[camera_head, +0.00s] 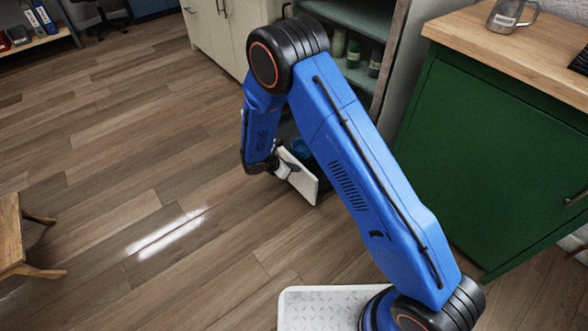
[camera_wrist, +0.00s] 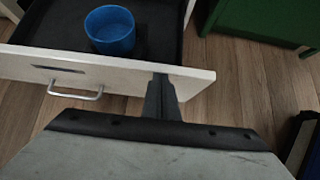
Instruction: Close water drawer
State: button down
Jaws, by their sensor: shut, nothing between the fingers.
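The drawer stands open, with its white front panel (camera_head: 302,179) sticking out low over the floor in the head view. In the wrist view the drawer front (camera_wrist: 120,74) has a metal bar handle (camera_wrist: 75,92) and a dark slot above it. A blue cup (camera_wrist: 110,30) stands inside on the dark drawer bottom; a bit of the cup (camera_head: 300,145) also shows in the head view. My gripper (camera_wrist: 162,98) is shut and empty, at the right part of the drawer front, beside the handle. I cannot tell whether it touches the panel.
A green cabinet (camera_head: 490,150) with a wooden top and a metal mug (camera_head: 511,14) stands at the right. An open shelf unit (camera_head: 352,70) with jars is behind my arm. A wooden stool (camera_head: 20,245) stands at the left. The wooden floor between is clear.

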jog(key=w+d, duration=1.7)
jog(key=d, duration=0.5)
jog(key=shift+w, duration=0.15)
jog(key=shift+d, duration=0.1)
